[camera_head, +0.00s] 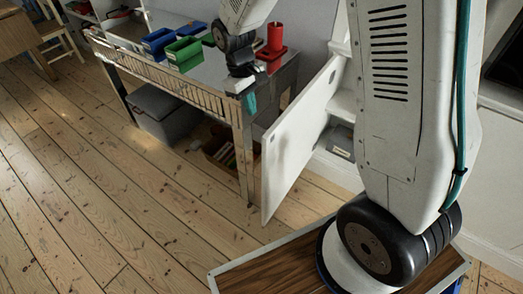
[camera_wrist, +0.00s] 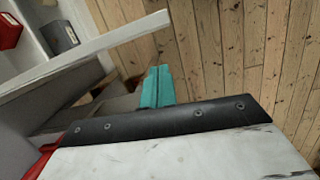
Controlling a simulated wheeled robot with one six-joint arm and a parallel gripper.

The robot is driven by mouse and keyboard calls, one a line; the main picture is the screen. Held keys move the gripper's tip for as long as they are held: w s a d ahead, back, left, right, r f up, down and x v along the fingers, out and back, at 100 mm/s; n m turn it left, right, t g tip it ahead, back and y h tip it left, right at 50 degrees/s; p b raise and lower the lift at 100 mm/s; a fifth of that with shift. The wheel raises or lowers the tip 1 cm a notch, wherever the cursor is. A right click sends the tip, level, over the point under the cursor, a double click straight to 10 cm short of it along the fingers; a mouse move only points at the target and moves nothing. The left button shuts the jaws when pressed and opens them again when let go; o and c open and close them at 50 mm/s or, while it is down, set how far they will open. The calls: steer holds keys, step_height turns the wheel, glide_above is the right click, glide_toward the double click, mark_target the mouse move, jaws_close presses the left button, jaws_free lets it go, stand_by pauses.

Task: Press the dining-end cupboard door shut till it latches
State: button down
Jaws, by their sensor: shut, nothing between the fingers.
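The white cupboard door (camera_head: 298,142) stands open, swung out from the cupboard (camera_head: 342,105), whose shelves show to its right. In the wrist view, the door's pale edge (camera_wrist: 100,43) runs across the upper left. My gripper (camera_head: 249,104) is beside the door, on its left, above the end of the workbench. Its teal fingers (camera_wrist: 157,87) are together and empty. In the wrist view a gap shows between the fingertips and the door edge. The latch is not visible.
A workbench (camera_head: 190,88) with blue and green bins (camera_head: 184,53) and a red cylinder (camera_head: 276,37) stands left of the door. A grey box (camera_head: 165,112) and an open crate (camera_head: 222,152) sit beneath it. Bare floorboards (camera_head: 110,210) are clear in front.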

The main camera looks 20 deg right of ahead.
step_height(320, 180, down, 8)
steer(key=w+a+n, duration=0.1)
steer(key=w, duration=0.2)
steer(key=s+d+f, duration=0.3)
steer(key=s+f, duration=0.2)
steer(key=f, duration=0.5)
steer(key=shift+s+g, duration=0.3)
steer(key=shift+s, duration=0.05)
steer(key=shift+f, duration=0.1)
